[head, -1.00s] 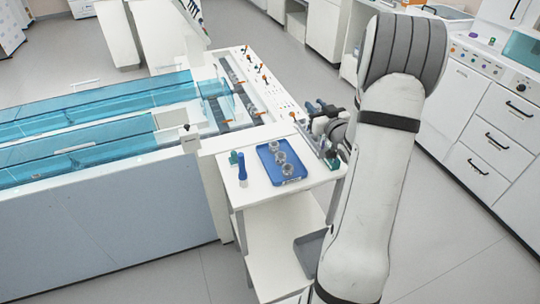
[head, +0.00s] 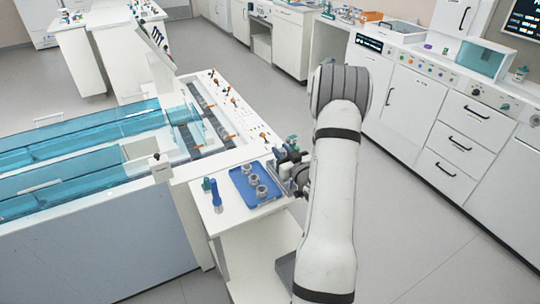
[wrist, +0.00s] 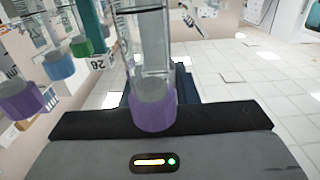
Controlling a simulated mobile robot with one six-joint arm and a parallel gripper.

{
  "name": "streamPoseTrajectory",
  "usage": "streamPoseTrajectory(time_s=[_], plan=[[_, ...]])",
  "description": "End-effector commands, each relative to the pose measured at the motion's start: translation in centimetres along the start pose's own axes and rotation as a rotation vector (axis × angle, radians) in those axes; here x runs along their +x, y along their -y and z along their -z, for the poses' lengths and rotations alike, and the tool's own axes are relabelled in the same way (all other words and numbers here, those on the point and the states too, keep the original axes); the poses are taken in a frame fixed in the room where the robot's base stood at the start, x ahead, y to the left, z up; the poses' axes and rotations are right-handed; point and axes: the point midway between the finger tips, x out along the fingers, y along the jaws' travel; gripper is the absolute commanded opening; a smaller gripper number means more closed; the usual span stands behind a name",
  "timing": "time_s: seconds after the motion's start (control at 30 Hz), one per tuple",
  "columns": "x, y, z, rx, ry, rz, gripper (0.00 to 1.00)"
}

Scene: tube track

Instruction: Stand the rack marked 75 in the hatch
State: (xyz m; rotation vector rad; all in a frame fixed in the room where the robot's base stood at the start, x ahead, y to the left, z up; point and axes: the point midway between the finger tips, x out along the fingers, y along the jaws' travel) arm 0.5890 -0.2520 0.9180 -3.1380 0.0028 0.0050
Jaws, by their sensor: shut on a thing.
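My gripper (head: 291,170) is beside the right edge of the blue tray on the white cart. It is shut on what looks like a tube rack (head: 293,143), small and partly hidden by my arm, with green showing at its top. In the wrist view a clear tube with a purple cap (wrist: 153,104) stands close in front of the gripper body. More tubes with purple, blue (wrist: 60,66) and green caps run back at the left, beside a number label (wrist: 102,63) that I cannot read surely. No 75 is readable, and I cannot make out the hatch.
The blue tray (head: 240,191) holds several small round grey pieces on the cart (head: 217,224). A blue upright piece (head: 215,196) stands left of it. The track bench (head: 178,172) with teal covers adjoins the cart. White cabinets (head: 398,92) line the right; open floor lies between.

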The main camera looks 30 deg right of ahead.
Motion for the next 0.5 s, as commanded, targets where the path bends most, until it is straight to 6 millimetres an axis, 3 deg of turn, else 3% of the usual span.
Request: streamPoseTrajectory(time_s=[0.37,0.4,0.5], plan=[[0.01,-0.03,-0.37,0.0,-0.002,0.0,0.0],[0.0,-0.02,-0.3,0.0,-0.001,0.0,0.28],[0.0,-0.03,-0.25,0.0,-0.001,0.0,0.37]])
